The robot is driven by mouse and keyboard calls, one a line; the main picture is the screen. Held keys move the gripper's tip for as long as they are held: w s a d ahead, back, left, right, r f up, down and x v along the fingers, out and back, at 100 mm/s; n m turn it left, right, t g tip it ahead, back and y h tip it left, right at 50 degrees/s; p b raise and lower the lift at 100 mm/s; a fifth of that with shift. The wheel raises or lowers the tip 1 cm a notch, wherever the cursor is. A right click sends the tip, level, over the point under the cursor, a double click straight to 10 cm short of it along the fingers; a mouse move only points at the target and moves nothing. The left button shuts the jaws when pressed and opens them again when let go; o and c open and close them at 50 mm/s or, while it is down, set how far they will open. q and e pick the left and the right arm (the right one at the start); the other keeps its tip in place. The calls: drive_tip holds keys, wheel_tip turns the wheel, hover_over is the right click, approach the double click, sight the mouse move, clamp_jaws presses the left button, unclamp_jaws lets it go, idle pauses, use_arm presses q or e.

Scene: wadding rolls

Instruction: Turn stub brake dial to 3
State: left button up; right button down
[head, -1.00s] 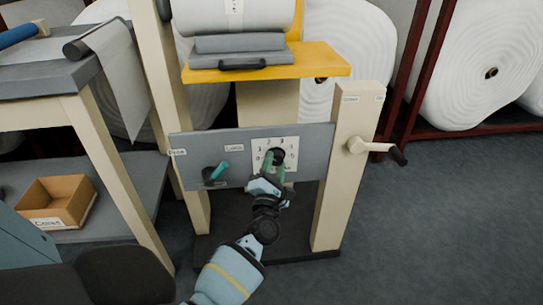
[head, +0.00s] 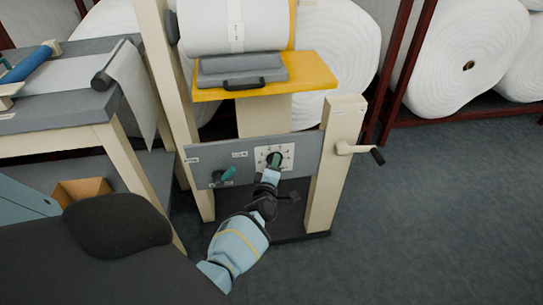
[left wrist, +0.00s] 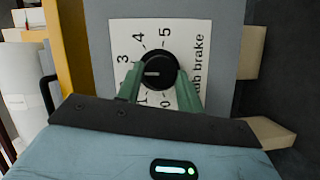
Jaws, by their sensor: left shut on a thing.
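The stub brake dial (head: 275,159) is a round black knob on a white number plate (head: 288,152) on the grey panel. In the left wrist view the dial (left wrist: 160,68) has a white mark pointing left, a little below the 3, apparently between 2 and 3. The 2 is hidden behind a finger; 0, 1, 3, 4, 5 and the words "stub brake" show at least partly. My left gripper (left wrist: 157,83) is shut on the dial, one green finger on each side. In the head view the left gripper (head: 272,166) covers the lower plate. My right gripper is not in view.
A teal-handled lever (head: 228,174) sits left of the dial on the panel. A crank (head: 360,150) sticks out from the right post. A yellow shelf (head: 315,75) is above. A workbench (head: 60,112) stands left; the floor at right is clear.

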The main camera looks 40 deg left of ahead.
use_arm(q)
drive_tip(key=m+p, duration=0.1)
drive_tip(key=m+g+p, duration=0.1)
drive_tip(key=p, duration=0.1)
drive_tip(key=shift+w+r+m+g, duration=0.1)
drive_tip(key=shift+r+m+g, duration=0.15)
drive_tip(key=shift+m+g, duration=0.05)
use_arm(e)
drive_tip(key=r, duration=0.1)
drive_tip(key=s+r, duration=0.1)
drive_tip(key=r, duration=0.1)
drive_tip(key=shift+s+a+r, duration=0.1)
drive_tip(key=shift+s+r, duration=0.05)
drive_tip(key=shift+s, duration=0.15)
use_arm(q)
drive_tip(key=o, duration=1)
drive_tip(key=shift+f, duration=0.1)
